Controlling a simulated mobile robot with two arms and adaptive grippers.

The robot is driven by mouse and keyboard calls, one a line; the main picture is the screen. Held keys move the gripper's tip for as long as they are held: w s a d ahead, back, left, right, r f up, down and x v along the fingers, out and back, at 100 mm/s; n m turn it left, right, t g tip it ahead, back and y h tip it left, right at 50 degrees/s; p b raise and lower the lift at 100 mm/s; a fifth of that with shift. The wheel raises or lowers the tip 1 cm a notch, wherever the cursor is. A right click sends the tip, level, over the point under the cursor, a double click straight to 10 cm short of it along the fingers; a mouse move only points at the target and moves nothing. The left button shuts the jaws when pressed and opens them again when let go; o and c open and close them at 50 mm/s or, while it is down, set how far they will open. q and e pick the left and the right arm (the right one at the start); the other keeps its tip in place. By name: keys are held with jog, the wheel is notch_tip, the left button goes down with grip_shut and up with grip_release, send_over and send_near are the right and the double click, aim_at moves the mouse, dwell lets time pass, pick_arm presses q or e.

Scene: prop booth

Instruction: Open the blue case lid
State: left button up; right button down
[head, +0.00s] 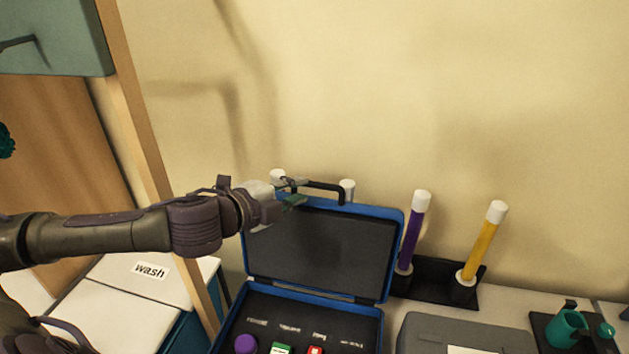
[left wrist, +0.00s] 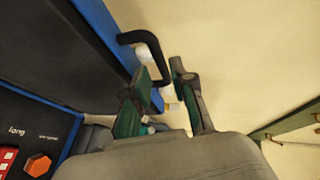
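The blue case (head: 262,286) stands open, its lid (head: 322,245) raised and tilted back towards the wall. The lid has a dark lining and a black handle (head: 328,187) on its upper edge. My left gripper (head: 290,192) is at that upper edge, by the left part of the handle. In the left wrist view, the fingers (left wrist: 161,78) are apart, with the handle (left wrist: 153,55) close to the left finger and the blue lid rim (left wrist: 105,35) to the left. I cannot tell whether a finger touches the handle. My right gripper is out of view.
The case holds a purple round piece (head: 245,344), a green piece (head: 281,349) and a red piece (head: 316,350). Right of the lid, a black rack (head: 432,272) holds purple and yellow tubes. A grey box (head: 465,333) is in front. A wooden post (head: 150,150) stands left.

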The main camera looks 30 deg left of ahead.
aim_at(313, 186)
pick_arm(q)
jog(key=p+x, duration=0.2)
jog(key=x, duration=0.3)
jog(key=shift+w+d, duration=0.1)
jog(key=shift+w+d+f, duration=0.1)
jog(key=shift+w+f, duration=0.1)
jog(key=shift+w, duration=0.15)
grip_shut()
